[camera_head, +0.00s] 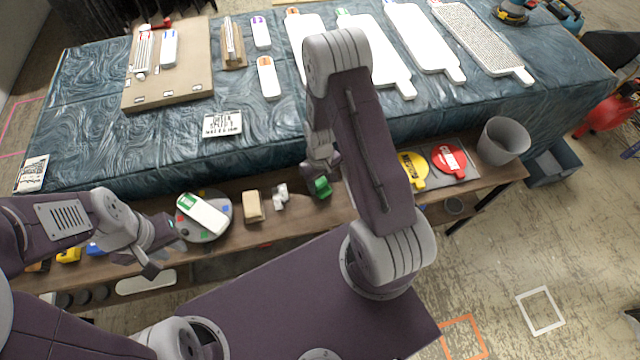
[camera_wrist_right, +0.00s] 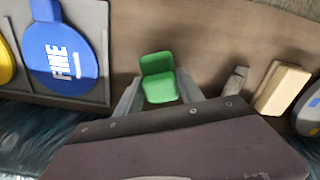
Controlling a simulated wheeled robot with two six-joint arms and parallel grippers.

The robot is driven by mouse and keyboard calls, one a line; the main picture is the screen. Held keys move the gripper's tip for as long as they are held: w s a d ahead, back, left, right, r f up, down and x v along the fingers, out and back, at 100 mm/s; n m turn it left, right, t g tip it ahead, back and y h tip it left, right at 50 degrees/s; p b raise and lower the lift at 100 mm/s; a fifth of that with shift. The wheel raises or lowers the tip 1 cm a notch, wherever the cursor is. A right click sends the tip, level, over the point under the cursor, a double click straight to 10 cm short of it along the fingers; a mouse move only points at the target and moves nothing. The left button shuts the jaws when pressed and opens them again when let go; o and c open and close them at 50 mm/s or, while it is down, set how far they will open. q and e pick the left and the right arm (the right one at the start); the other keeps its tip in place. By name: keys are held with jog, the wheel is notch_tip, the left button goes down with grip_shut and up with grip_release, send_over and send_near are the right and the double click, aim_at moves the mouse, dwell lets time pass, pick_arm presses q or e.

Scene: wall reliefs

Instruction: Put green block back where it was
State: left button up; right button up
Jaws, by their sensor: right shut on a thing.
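The green block (camera_head: 321,187) is over the wooden shelf in front of the cloth-covered table, partly hidden by my right arm. In the right wrist view the green block (camera_wrist_right: 160,80) sits between the two fingers of my right gripper (camera_wrist_right: 160,97), which is shut on it. I cannot tell whether the block touches the shelf. My right gripper (camera_head: 322,178) is mostly hidden by its own arm in the head view. My left gripper (camera_head: 160,250) is open and looks empty, by the front edge of the shelf near a round grey plate.
The wooden shelf (camera_head: 290,213) holds a white piece (camera_head: 280,196), a beige block (camera_head: 252,206) and a round plate (camera_head: 217,230) to the left. Yellow (camera_head: 412,170) and red (camera_head: 449,159) discs and a grey bucket (camera_head: 502,141) stand right. A blue disc (camera_wrist_right: 60,62) shows in the wrist view.

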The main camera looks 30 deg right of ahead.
jog(key=shift+f, duration=0.55)
jog(key=shift+f, duration=0.1)
jog(key=o, duration=1.2)
